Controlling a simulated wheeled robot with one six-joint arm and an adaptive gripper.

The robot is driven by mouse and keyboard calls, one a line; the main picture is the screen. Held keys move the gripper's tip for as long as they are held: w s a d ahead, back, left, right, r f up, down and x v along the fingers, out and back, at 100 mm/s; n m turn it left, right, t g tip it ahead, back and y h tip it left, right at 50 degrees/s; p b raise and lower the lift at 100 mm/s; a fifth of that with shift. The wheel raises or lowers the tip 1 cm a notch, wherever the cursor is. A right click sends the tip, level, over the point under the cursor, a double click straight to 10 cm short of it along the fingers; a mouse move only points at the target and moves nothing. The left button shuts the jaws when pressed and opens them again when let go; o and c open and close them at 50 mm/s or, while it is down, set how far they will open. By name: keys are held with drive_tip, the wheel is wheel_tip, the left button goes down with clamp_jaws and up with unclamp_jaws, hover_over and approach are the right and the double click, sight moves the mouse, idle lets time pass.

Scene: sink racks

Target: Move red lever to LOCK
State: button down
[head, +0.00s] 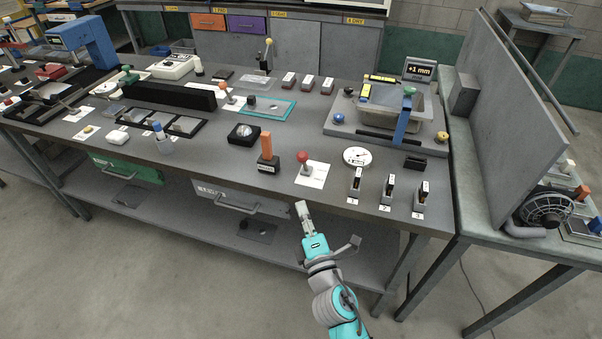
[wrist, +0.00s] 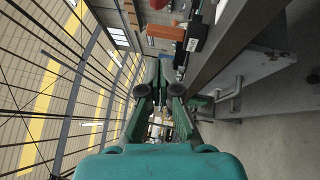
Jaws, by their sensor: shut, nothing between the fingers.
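A red ball-knob lever (head: 302,157) stands on a white card (head: 312,175) near the front edge of the workbench. The card's lettering is too small to read, so I cannot tell which position the lever is in. My gripper (head: 302,206) is shut and empty, in front of the bench edge and apart from the lever. In the wrist view my gripper (wrist: 160,72) points forward with its fingers together. I cannot clearly make out the red lever in the wrist view.
An orange upright handle on a black base (head: 266,146) stands left of the lever; its orange part also shows in the wrist view (wrist: 165,32). A round white dial (head: 357,156) and several small toggle clamps (head: 386,192) stand to the right. Drawers (head: 240,198) hang below the bench top.

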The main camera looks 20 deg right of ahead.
approach(300, 159)
drive_tip(key=w+a, duration=0.3)
drive_tip(key=w, duration=0.2)
drive_tip(key=shift+w+d+r, duration=0.1)
drive_tip(key=shift+w+d, duration=0.8)
drive_tip(key=shift+d, duration=0.3)
drive_tip(key=shift+r, duration=0.15)
drive_tip(key=shift+w+d+r+m+g, duration=0.4)
drive_tip(key=shift+w+r+m+g, duration=0.15)
drive_tip(key=shift+r+m+g, duration=0.1)
drive_tip(key=w+d+r+m+g, duration=0.2)
drive_tip(key=w+d+m+g, duration=0.1)
drive_tip(key=w+g, duration=0.3)
drive_tip(key=shift+w+d+r+y, duration=0.15)
drive_tip(key=shift+w+d+y, duration=0.2)
drive_tip(key=shift+d, duration=0.55)
